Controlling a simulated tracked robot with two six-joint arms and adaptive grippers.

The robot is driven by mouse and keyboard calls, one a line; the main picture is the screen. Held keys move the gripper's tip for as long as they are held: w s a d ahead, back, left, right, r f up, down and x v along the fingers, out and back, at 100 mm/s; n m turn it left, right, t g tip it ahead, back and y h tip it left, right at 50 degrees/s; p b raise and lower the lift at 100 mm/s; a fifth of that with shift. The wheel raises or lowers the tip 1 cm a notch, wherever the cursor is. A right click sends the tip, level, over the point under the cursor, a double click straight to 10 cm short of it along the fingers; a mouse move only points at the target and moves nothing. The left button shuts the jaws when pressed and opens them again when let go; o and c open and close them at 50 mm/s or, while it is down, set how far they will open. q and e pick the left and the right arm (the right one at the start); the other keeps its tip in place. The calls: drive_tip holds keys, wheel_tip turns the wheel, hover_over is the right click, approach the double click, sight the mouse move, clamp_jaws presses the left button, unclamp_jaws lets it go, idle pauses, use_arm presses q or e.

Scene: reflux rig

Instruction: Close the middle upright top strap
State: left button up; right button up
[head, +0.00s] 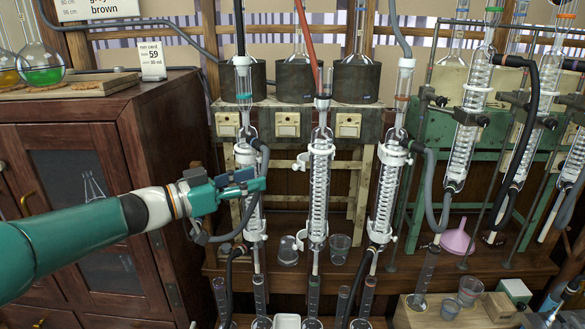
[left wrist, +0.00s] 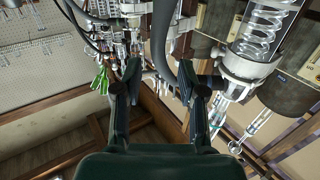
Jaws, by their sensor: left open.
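The middle upright (head: 320,190) is a clear coiled glass condenser in the head view. Its white top strap (head: 321,148) sits near the upper end, with a white piece sticking out to the left; I cannot tell whether the strap is open or shut. A lower white strap (head: 316,243) is below it. My left gripper (head: 258,184) is in front of the left upright (head: 247,155), left of the middle one and lower than its top strap. In the left wrist view its two fingers (left wrist: 160,78) are apart, with nothing gripped. My right gripper is not visible.
The right upright (head: 385,200) stands beyond the middle one, with a grey hose (head: 430,190) beside it. A dark hose (head: 229,275) hangs by the left upright. Beakers and a pink funnel (head: 458,238) stand lower. A wooden cabinet (head: 90,190) is at left.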

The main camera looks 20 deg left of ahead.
sight(301, 162)
use_arm(q)
drive_tip(key=x, duration=1)
drive_tip(key=shift+p, duration=0.3)
